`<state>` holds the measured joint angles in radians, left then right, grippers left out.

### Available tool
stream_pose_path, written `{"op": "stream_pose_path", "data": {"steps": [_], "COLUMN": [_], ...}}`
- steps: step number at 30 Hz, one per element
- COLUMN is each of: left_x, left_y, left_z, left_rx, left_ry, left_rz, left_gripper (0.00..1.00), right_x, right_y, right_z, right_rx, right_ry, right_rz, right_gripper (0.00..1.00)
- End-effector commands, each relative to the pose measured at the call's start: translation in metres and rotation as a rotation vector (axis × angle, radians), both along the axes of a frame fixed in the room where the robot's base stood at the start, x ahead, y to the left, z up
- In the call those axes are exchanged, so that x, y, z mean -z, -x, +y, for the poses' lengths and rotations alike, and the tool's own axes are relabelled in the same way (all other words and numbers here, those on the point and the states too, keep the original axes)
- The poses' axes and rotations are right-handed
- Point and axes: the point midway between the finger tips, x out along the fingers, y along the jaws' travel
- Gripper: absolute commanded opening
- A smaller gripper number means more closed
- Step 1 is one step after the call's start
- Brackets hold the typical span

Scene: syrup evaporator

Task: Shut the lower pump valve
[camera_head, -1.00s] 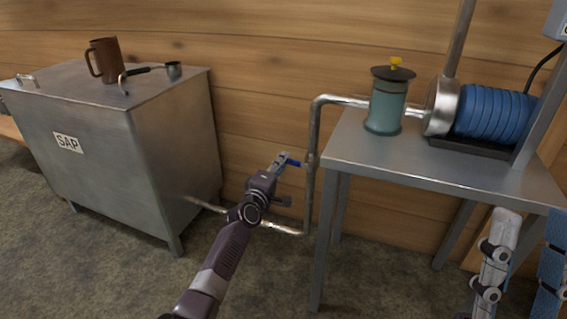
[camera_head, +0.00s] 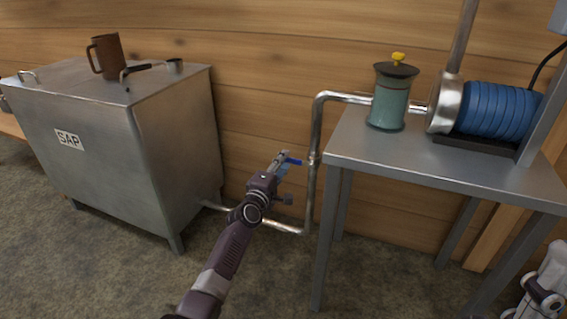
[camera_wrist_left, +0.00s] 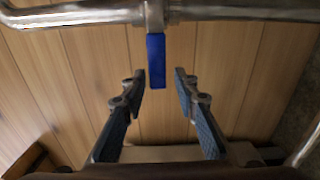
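The lower pump valve is on the vertical steel pipe (camera_head: 314,150) left of the pump table. Its blue handle (camera_head: 295,161) sticks out to the left, across the pipe. In the left wrist view the blue handle (camera_wrist_left: 156,62) points from the pipe (camera_wrist_left: 90,14) towards my gripper. My left gripper (camera_head: 281,160) is at the handle's free end. In the left wrist view its two fingers are open, with the handle's end between the fingertips and a gap on both sides. My right gripper is not in view; only part of that arm shows at the lower right.
The steel sap tank (camera_head: 95,150) stands at the left, with a brown mug (camera_head: 107,56) on top. The metal table (camera_head: 440,165) bears a green canister (camera_head: 389,100) with a yellow knob and the blue pump motor (camera_head: 497,112). The wooden wall is close behind the pipe.

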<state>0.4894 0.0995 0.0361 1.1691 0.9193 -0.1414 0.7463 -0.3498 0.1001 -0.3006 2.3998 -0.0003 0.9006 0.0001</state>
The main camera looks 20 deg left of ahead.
Motion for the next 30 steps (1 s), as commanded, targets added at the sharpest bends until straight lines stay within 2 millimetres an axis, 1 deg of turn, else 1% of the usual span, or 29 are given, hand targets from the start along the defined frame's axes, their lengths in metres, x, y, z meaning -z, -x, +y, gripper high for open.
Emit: {"op": "stream_pose_path", "data": {"steps": [9,14,17,27,30], "left_x": [-0.001,0.0,0.0,0.001,0.0], "left_y": [0.0,0.01,0.022,0.085,0.1], "left_z": [0.0,-0.002,0.0,0.003,0.003], "left_rx": [0.001,0.003,0.001,-0.001,0.0], "left_ry": [-0.003,0.001,0.0,-0.003,-0.002], "left_rz": [-0.001,-0.002,-0.001,0.0,0.0], "left_gripper": [0.33,0.33,0.33,0.33,0.33], "right_x": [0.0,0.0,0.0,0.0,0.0], "right_y": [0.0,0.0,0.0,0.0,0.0], "right_z": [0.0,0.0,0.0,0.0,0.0], "right_rx": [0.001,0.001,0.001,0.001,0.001], "right_ry": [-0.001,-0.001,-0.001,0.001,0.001], "right_rz": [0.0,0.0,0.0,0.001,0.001], "right_gripper": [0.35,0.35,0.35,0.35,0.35]}}
